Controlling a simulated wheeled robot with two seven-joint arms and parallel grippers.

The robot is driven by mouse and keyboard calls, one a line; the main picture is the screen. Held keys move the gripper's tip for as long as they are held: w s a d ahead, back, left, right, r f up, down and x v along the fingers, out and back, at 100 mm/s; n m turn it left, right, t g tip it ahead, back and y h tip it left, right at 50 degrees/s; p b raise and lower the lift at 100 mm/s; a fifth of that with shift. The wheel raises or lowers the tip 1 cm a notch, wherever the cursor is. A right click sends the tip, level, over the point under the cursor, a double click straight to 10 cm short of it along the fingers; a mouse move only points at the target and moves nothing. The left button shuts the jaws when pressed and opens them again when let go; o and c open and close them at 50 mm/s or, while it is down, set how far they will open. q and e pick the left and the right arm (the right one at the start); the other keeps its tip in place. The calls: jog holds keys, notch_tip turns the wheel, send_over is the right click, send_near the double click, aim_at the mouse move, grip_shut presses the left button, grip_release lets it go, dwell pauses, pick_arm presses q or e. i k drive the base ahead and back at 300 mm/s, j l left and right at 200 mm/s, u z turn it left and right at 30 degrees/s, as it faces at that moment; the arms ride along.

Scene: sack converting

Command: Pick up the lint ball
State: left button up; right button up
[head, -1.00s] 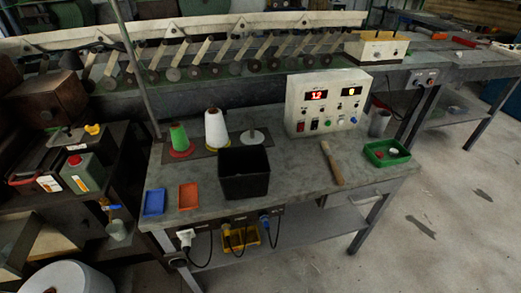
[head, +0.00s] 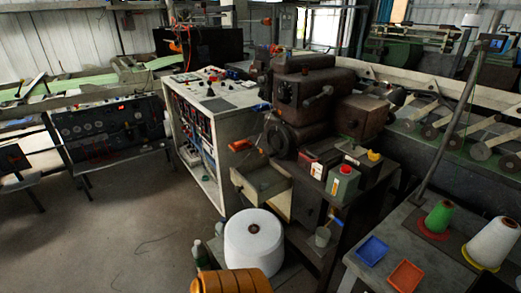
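I cannot make out a lint ball in the head view. Neither of my grippers is in view. The grey workbench (head: 445,262) enters at the lower right with a blue tray (head: 371,250) and an orange-red tray (head: 405,276) on it, both looking empty. A green yarn cone (head: 438,217) and a white yarn cone (head: 494,243) stand behind them on the bench. The rest of the bench is cut off by the right edge.
A large white spool (head: 254,243) stands in front of the dark machine (head: 312,90), beside an orange ribbed object (head: 236,282). A white cabinet (head: 216,140) and a dark control panel (head: 112,132) stand further left. The floor (head: 130,225) at the left is mostly clear.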

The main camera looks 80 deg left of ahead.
aim_at(265, 186)
jog(key=u, duration=2.35)
